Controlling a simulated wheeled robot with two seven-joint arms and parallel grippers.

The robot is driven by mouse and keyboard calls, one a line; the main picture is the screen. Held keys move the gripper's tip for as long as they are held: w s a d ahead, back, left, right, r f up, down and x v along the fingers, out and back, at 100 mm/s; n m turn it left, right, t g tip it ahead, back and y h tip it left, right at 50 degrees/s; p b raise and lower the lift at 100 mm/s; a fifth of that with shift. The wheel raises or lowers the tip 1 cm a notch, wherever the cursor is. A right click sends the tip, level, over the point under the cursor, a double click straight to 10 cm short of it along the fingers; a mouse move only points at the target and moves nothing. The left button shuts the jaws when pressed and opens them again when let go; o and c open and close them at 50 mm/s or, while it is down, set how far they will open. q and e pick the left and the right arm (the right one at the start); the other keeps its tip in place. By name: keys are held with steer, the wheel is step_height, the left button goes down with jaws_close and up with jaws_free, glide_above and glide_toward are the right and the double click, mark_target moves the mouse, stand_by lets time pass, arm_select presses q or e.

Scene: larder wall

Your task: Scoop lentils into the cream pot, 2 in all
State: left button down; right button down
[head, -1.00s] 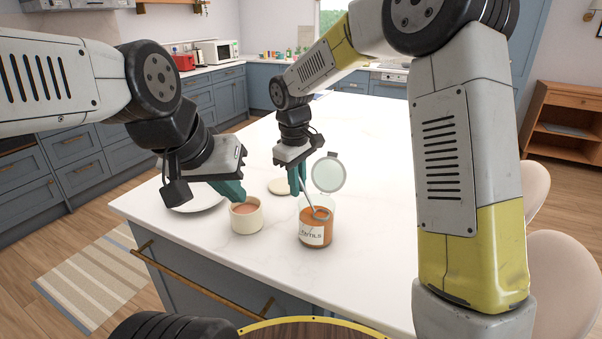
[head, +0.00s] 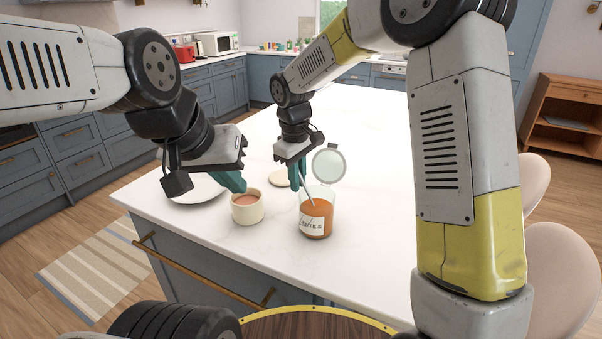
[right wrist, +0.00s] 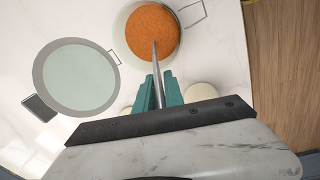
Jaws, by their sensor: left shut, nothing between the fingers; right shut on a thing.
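The cream pot (head: 248,212) stands on the white worktop, with a pinkish-brown surface showing inside. To its right is the glass lentil jar (head: 316,222), its hinged lid (head: 328,166) open and orange lentils inside. My right gripper (head: 299,182) is shut on the scoop (right wrist: 155,70), whose thin metal handle runs down into the jar. In the right wrist view, the scoop's lower end meets the lentils (right wrist: 153,32), and its bowl is hidden. My left gripper (head: 238,186) is shut and empty, just above and behind the cream pot's left rim.
A white plate (head: 195,192) lies left of the pot, partly behind my left gripper. A round cream lid (head: 280,178) lies behind the pot and jar. The worktop beyond them is clear. Pale stools (head: 560,265) stand along the right side.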

steer(key=shift+s+d+f, duration=0.15)
steer(key=shift+d+f, duration=0.1)
steer(key=shift+f, duration=0.2)
steer(key=shift+a+r, duration=0.1)
steer(key=shift+r, duration=5.1)
steer(key=shift+w+a, duration=0.1)
steer(key=shift+w, duration=0.15)
